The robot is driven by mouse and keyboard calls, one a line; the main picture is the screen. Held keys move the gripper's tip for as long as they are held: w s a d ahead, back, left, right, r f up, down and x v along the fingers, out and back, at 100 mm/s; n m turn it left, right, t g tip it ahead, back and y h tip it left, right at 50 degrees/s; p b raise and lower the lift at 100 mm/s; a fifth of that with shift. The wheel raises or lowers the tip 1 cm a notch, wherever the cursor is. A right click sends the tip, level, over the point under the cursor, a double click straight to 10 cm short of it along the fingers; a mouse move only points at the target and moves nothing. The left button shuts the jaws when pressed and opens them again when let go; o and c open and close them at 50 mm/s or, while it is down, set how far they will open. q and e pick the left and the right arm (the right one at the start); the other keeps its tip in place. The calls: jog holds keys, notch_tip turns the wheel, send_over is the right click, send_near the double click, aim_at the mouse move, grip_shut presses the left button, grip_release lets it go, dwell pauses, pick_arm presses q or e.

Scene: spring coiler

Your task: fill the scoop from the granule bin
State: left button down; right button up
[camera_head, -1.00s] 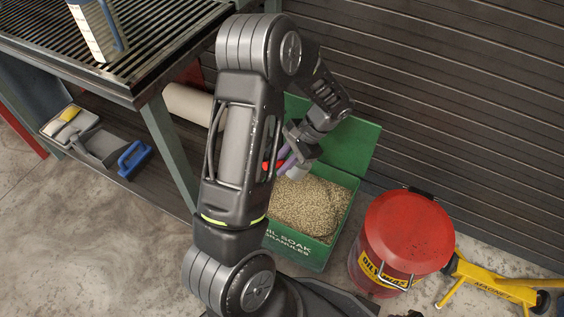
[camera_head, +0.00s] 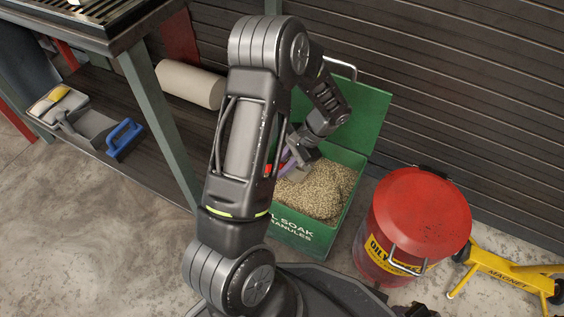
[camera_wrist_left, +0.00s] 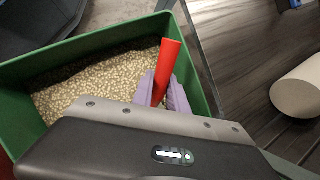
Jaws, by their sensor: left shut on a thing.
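The green granule bin (camera_head: 343,220) stands open on the floor with tan granules (camera_head: 320,188) in it; it also shows in the wrist view (camera_wrist_left: 205,90). My left gripper (camera_head: 290,160) is over the bin's left part. In the wrist view its purple fingers (camera_wrist_left: 163,92) are shut on a red tapered handle (camera_wrist_left: 167,62), which I take for the scoop's. A bit of red (camera_head: 268,170) shows beside my arm in the head view. The scoop's bowl is hidden, so I cannot tell whether it holds granules or touches them. My right gripper is not in view.
A red oily-waste drum (camera_head: 420,215) stands right of the bin, with a yellow magnet tool (camera_head: 510,275) beyond. The bin's lid (camera_head: 365,115) is raised near the slatted wall. A bench leg (camera_head: 160,115), a pale roll (camera_head: 190,85) and a blue-handled brush (camera_head: 124,138) are left.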

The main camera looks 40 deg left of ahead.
pick_arm(q)
jog(key=shift+f+b, duration=0.55)
jog(key=shift+f, duration=1.95)
jog(key=shift+d+f, duration=0.1)
jog(key=shift+w, duration=0.1)
notch_tip(320, 180, up, 8)
jog(key=p, duration=0.7)
notch_tip(320, 180, up, 5)
jog(key=p, duration=0.4)
